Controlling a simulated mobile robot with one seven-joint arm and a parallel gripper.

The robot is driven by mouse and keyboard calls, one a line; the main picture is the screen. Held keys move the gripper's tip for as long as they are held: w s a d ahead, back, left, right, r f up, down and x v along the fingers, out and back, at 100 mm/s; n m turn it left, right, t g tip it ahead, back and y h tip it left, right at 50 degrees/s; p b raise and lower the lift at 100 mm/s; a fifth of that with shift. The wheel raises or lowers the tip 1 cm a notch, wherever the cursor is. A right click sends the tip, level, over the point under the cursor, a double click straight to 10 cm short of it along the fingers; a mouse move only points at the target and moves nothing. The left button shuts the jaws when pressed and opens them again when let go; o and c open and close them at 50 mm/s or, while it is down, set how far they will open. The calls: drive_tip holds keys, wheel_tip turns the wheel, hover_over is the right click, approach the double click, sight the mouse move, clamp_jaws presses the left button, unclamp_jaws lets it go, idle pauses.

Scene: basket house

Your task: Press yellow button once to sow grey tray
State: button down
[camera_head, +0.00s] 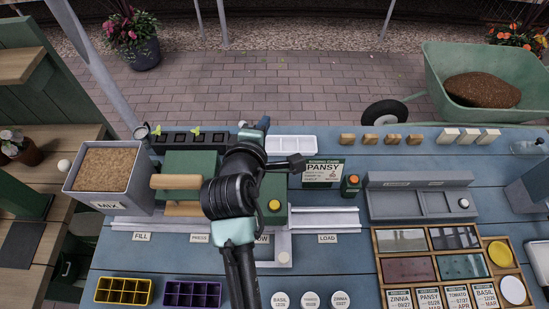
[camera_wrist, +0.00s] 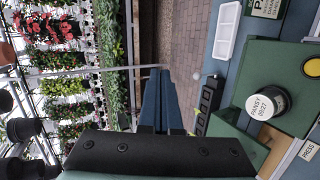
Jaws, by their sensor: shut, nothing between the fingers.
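The yellow button (camera_head: 274,205) sits on top of a green machine box (camera_head: 272,184) behind the SOW label, partly hidden by my arm. In the wrist view the yellow button (camera_wrist: 312,68) is at the right edge, on the green box top (camera_wrist: 285,75). My gripper (camera_head: 263,123) is beyond the box, over the table's back edge, apart from the button. Its dark blue fingers (camera_wrist: 160,97) are shut with nothing between them. A PANSY 09/27 jar (camera_wrist: 267,104) stands on the green box. I cannot make out a grey tray under the machine; my arm and the box cover that part.
A pale tray (camera_head: 290,144) lies at the back beside a black seedling tray (camera_head: 188,140). A PANSY card (camera_head: 323,173) stands right of the box. Yellow (camera_head: 123,291) and purple (camera_head: 192,294) trays lie in front. A soil bin (camera_head: 112,178) stands left.

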drive_tip(key=s+d+f+n+g+h+p, duration=0.1)
drive_tip(key=s+f+n+g+p, duration=0.3)
drive_tip(key=s+f+n, duration=0.2)
wheel_tip(320, 180, down, 4)
drive_tip(key=shift+s+d+f, duration=0.1)
drive_tip(key=shift+s+d, duration=0.15)
drive_tip(key=shift+s, duration=0.85)
drive_tip(key=b, duration=0.8)
hover_over(271, 208)
wheel_tip(271, 208, down, 8)
drive_tip(key=shift+r, duration=0.2)
drive_tip(key=shift+f+b, duration=0.4)
drive_tip(key=shift+f, duration=0.1)
drive_tip(key=shift+f, duration=0.1)
drive_tip(key=shift+f, duration=0.3)
